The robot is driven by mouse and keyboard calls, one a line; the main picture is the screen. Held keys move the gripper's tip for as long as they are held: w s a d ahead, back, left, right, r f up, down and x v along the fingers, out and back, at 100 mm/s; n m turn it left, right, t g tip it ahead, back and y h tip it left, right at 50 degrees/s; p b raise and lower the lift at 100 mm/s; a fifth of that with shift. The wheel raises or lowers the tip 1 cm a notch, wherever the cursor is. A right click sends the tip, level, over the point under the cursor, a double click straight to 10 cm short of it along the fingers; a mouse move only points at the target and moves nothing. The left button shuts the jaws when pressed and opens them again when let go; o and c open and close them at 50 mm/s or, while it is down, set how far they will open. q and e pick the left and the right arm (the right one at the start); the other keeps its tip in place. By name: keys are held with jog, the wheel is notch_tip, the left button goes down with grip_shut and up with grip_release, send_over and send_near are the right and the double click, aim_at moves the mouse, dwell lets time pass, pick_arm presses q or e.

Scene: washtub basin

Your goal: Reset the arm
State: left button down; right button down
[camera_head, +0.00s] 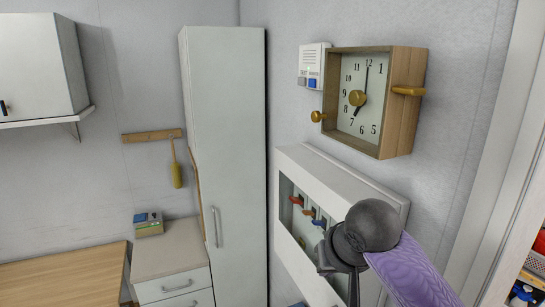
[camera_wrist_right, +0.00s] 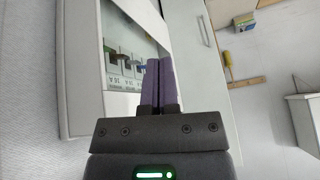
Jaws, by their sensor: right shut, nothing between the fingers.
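My right arm comes in from the lower right in the head view, with a purple link and a dark round joint in front of a white wall box. My right gripper shows in the right wrist view (camera_wrist_right: 158,75), with its two purple fingers shut together and nothing between them. Behind the fingers in that view is the white wall box (camera_wrist_right: 80,85), with a window showing several small switches. The box also shows in the head view (camera_head: 345,177), where my arm hides its lower right part. My left gripper is in neither view.
A wood-framed clock (camera_head: 402,120) with gold knobs hangs above the box. A tall white cabinet (camera_head: 225,130) stands to the left. Further left are a drawer unit (camera_head: 170,262) with a small device (camera_head: 148,224), and a wooden tabletop (camera_head: 65,275). A door frame stands at right.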

jog(key=s+f+n+g, duration=0.1)
jog(key=s+f, duration=1.1)
jog(key=f, duration=0.2)
jog(key=s+d+f+g+h, duration=0.1)
jog(key=s+d+f, duration=0.15)
jog(key=s, duration=0.45)
jog(key=s+d+f, duration=0.2)
jog(key=s+d, duration=0.1)
jog(key=s, duration=0.4)
notch_tip(320, 180, down, 42)
jog(key=s+g+b, duration=0.2)
jog(key=b, duration=2.1)
jog(key=s+d+f+b, duration=0.1)
jog(key=s+f+b, duration=0.3)
jog(key=f, duration=0.5)
jog(key=s+d+f+g+b, duration=0.1)
jog(key=s+f+b, duration=0.4)
jog(key=f, duration=0.3)
jog(key=s+d+f+b, duration=0.1)
jog(key=s+f+b, duration=0.4)
jog(key=f+b, duration=0.2)
notch_tip(320, 180, down, 3)
jog(key=shift+r+n+h, duration=0.2)
jog(key=shift+n+h, duration=0.2)
